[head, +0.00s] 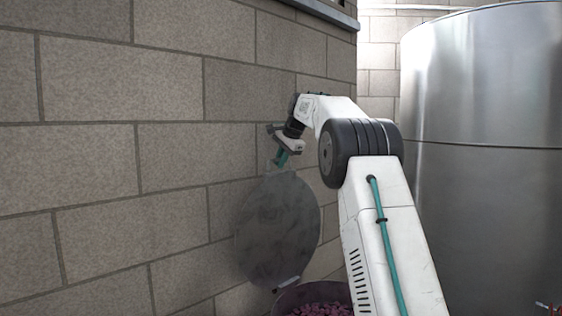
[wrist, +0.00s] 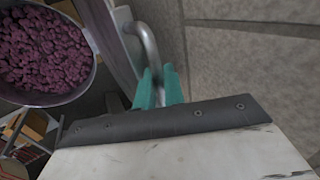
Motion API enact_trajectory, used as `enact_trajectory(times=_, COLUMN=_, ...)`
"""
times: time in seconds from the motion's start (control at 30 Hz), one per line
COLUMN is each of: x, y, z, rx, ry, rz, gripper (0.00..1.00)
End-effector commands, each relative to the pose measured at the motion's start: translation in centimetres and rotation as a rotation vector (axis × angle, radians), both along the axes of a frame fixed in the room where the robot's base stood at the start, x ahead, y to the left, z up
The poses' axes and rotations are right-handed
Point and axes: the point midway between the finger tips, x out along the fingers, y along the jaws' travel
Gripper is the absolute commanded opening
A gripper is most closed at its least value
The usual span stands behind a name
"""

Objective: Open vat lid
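The vat lid (head: 278,232) is a grey round disc. It stands raised, nearly upright, above the rim of the vat (head: 274,310) in the head view. In the wrist view the lid (wrist: 108,38) shows nearly edge-on, with a curved metal handle (wrist: 146,42) on it. My gripper (head: 281,157) is at the lid's upper edge. In the wrist view the teal fingers of my gripper (wrist: 160,86) are close together on the handle's end. The open vat (wrist: 92,78) shows purple grapes inside. My arm hides part of the vat in the head view.
A block wall (head: 110,150) stands close behind and left of the lid. A large steel tank (head: 485,150) fills the right side. A brown box-like object (wrist: 28,128) shows low at the left in the wrist view.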

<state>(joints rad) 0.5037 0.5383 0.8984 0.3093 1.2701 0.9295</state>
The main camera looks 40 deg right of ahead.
Motion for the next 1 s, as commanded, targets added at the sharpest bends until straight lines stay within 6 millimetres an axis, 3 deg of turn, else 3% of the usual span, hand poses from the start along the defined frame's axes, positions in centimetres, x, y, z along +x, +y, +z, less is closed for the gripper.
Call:
enact_trajectory(times=0.03, x=0.1, y=0.4, z=-0.3, rx=0.007, ry=0.006, rz=0.007, gripper=0.19)
enact_trajectory(times=0.07, x=0.1, y=0.3, z=-0.3, rx=0.006, ry=0.006, rz=0.006, gripper=0.25)
enact_trajectory(times=0.43, x=-0.2, y=-0.3, z=0.2, rx=0.002, ry=0.001, rz=-0.002, gripper=0.25)
enact_trajectory(times=0.8, x=-2.9, y=-0.3, z=5.0, rx=0.002, ry=0.001, rz=0.001, gripper=0.25)
enact_trajectory(times=1.0, x=-3.8, y=-0.4, z=6.5, rx=0.003, ry=0.002, rz=0.002, gripper=0.25)
